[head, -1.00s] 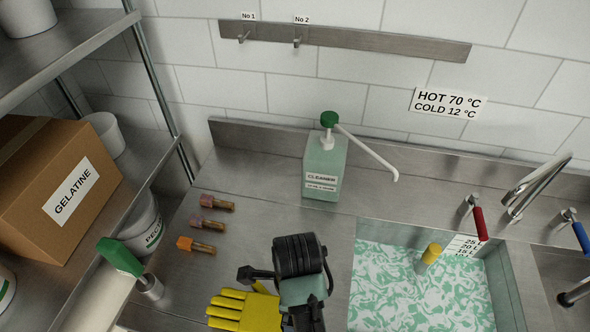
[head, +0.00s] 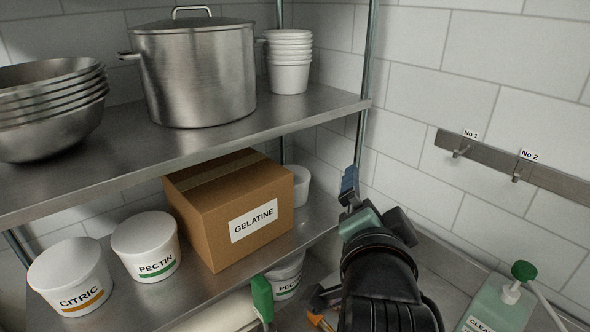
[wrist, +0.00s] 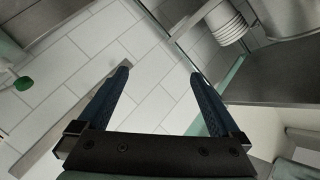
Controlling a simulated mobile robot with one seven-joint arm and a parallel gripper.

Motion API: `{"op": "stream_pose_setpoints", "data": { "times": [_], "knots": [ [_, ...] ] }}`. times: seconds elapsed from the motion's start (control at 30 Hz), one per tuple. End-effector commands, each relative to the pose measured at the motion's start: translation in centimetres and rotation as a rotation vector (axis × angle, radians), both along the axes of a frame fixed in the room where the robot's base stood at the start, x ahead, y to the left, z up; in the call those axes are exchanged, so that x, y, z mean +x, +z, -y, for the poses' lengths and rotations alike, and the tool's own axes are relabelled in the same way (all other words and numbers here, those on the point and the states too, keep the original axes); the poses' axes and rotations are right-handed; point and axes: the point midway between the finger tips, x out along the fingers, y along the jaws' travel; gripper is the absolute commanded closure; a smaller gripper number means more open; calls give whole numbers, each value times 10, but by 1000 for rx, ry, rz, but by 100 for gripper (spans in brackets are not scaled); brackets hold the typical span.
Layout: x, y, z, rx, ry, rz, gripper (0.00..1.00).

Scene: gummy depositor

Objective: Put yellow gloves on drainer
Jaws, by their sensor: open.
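My gripper (head: 349,187) is raised in front of the shelf rack and the tiled wall, right of the gelatine box in the head view. In the wrist view its two blue fingers (wrist: 159,76) are spread apart with nothing between them. Only wall tiles show behind the gap. The yellow gloves are not in view now. I cannot make out a drainer in either view.
Metal shelves (head: 330,108) hold a steel pot (head: 195,75), bowls, white tubs and a gelatine box (head: 230,205). A hook rail (head: 487,160) is on the wall at right. A green cleaner bottle (head: 498,305) stands on the counter below.

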Motion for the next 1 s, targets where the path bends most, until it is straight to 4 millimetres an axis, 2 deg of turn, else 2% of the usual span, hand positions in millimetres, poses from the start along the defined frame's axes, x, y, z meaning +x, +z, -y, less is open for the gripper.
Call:
{"op": "stream_pose_setpoints", "data": {
  "times": [0.03, 0.07, 0.1, 0.2, 0.3, 0.4, 0.53, 0.77, 0.87, 1.0],
  "knots": [
    [-3, 53, -20, -148, 48, 133, 0],
    [-8, 81, -30, -238, 66, 206, 0],
    [-18, 117, -43, -352, 78, 302, 0],
    [-52, 192, -72, -602, 60, 520, 0],
    [-90, 244, -92, -782, 4, 687, 0],
    [-118, 273, -104, -891, -54, 789, 0],
    [-134, 287, -109, -949, -94, 841, 0],
    [-135, 288, -109, -955, -96, 842, 0],
    [-134, 282, -109, -954, -95, 841, 0],
    [-134, 259, -109, -951, -93, 842, 0]
  ]
}}
